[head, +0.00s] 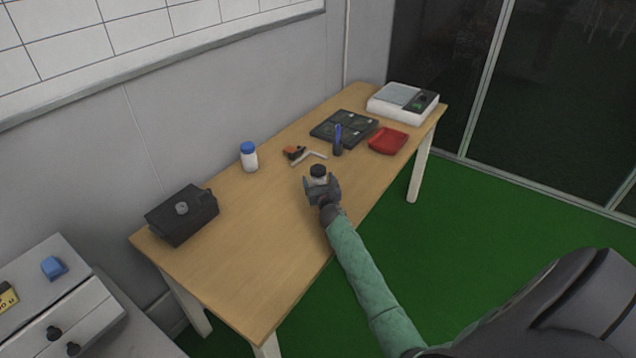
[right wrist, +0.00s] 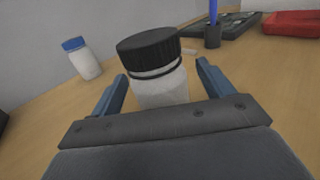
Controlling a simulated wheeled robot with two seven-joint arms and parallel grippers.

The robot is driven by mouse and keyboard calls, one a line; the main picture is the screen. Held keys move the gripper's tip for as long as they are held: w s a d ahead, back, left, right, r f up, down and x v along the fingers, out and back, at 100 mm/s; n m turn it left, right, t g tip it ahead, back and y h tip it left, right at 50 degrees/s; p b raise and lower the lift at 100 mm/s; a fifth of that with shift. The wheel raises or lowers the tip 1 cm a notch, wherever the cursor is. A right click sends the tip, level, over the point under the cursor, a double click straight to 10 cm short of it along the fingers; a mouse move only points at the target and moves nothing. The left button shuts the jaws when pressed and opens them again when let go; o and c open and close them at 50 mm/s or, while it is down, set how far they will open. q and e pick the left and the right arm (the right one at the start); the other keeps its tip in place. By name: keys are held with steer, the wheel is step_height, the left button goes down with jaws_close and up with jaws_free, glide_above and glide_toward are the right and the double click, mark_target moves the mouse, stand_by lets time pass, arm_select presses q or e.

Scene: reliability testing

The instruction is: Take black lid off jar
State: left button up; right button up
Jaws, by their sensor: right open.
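The white jar (right wrist: 160,88) with the black lid (right wrist: 148,48) stands upright on the table. In the head view the black lid (head: 318,171) shows just above my right gripper (head: 321,188). In the right wrist view my right gripper (right wrist: 160,88) is open, with one finger on each side of the jar body, below the lid. A gap shows between each finger and the jar. The lower part of the jar is hidden behind the gripper's palm. My left gripper is not in view.
A white bottle with a blue cap (head: 249,157) stands at the back of the wooden table (head: 262,240). A black box (head: 181,215) is at the left end.

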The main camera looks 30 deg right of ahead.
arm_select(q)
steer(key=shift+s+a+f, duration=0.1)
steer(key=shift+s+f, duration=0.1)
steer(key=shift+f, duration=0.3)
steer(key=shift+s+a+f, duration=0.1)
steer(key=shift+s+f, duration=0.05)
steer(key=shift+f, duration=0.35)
arm_select(e)
steer(key=shift+x, duration=1.25)
steer(key=shift+a, duration=0.1)
steer(key=c, duration=1.2)
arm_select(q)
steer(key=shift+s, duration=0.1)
arm_select(e)
steer(key=shift+c, duration=0.4)
steer(key=shift+r, duration=0.1)
